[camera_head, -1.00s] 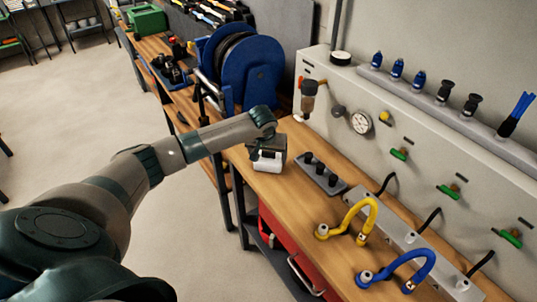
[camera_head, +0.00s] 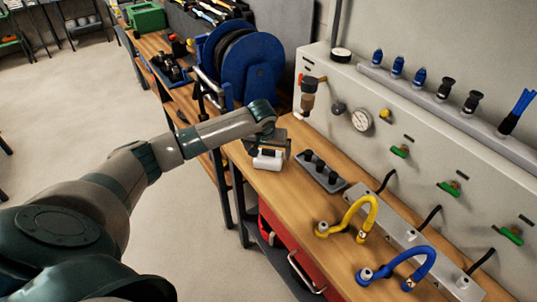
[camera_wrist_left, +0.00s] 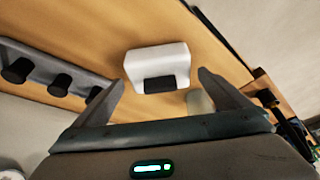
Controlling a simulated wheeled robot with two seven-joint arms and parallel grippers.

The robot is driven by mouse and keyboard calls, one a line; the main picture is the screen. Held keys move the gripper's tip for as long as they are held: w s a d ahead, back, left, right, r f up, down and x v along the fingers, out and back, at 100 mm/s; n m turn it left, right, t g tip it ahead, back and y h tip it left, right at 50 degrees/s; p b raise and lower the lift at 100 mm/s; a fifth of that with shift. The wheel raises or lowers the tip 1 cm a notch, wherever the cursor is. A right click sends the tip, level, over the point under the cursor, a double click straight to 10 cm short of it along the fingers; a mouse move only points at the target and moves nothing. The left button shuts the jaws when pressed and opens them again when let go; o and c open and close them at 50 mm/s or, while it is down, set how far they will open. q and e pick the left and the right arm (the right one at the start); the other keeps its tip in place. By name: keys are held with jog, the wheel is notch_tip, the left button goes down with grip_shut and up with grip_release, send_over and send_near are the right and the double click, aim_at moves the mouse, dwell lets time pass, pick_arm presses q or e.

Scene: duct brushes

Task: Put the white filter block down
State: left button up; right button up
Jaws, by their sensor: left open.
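The white filter block (camera_head: 267,161), a white block with a dark part on one face, sits on the wooden workbench near its left edge. It also shows in the left wrist view (camera_wrist_left: 158,60), beyond my fingertips and apparently resting on the wood. My left gripper (camera_head: 271,146) is just above it in the head view and partly covers it. In the left wrist view my left gripper (camera_wrist_left: 161,80) has its two fingers spread wide, one on each side of the block's dark part, with gaps beside them. My right gripper is in neither view.
A grey strip with black knobs (camera_head: 325,170) lies right of the block. Yellow (camera_head: 349,217) and blue (camera_head: 402,268) hoses stand nearer on the bench. A blue reel (camera_head: 252,70) stands behind left, and a grey panel with a gauge (camera_head: 361,120) backs the bench.

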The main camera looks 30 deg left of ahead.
pick_arm(q)
jog(key=b+v, duration=0.2)
jog(key=v, duration=0.8)
jog(key=shift+s+r, duration=0.2)
jog(key=shift+r, duration=0.1)
jog(key=shift+c, duration=0.7)
